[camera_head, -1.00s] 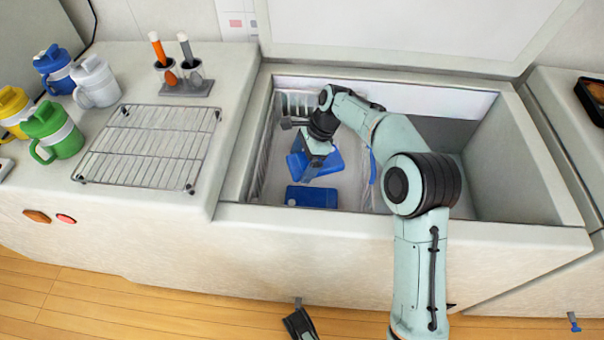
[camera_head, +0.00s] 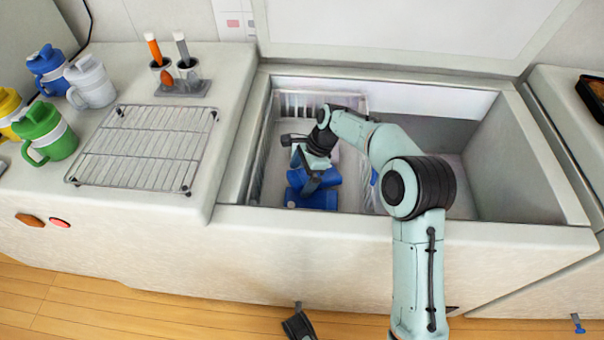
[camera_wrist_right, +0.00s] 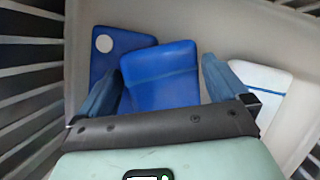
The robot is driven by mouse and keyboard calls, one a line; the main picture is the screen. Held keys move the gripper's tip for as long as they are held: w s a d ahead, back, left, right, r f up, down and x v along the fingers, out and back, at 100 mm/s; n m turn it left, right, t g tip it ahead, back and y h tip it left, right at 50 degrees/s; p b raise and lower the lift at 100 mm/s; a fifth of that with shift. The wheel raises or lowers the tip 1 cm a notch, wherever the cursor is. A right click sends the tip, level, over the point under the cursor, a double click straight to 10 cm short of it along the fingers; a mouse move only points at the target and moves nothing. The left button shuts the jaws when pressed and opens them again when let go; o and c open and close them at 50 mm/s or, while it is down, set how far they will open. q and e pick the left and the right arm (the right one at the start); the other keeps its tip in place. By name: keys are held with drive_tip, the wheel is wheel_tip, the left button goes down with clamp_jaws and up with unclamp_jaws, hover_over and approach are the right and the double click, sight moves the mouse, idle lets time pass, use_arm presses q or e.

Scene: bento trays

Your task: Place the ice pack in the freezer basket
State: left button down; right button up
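My right gripper (camera_head: 312,182) reaches down into the open chest freezer, inside the white wire basket (camera_head: 268,150) at its left. In the right wrist view a blue ice pack (camera_wrist_right: 160,78) lies between the two spread fingers (camera_wrist_right: 165,88), with a narrow gap beside the right finger. The gripper looks open around it. This pack (camera_head: 328,178) overlaps a second blue pack with a round white cap (camera_head: 318,200).
The freezer's right compartment (camera_head: 505,165) looks largely empty. The freezer's front rim (camera_head: 450,230) runs under my right arm. On the left counter stand a wire rack (camera_head: 148,150), several jugs (camera_head: 48,132) and a holder with two handled tools (camera_head: 183,88).

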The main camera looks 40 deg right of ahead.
drive_tip(key=shift+r, duration=0.2)
use_arm(q)
drive_tip(key=s+d+r+g+p, duration=0.1)
drive_tip(key=s+d+r+p, duration=0.1)
drive_tip(key=s, duration=0.3)
drive_tip(key=shift+d+r+g+h+p, duration=0.3)
drive_tip(key=shift+r+h+p, duration=0.1)
drive_tip(key=shift+r+p, duration=0.35)
use_arm(e)
drive_tip(key=v, duration=1.2)
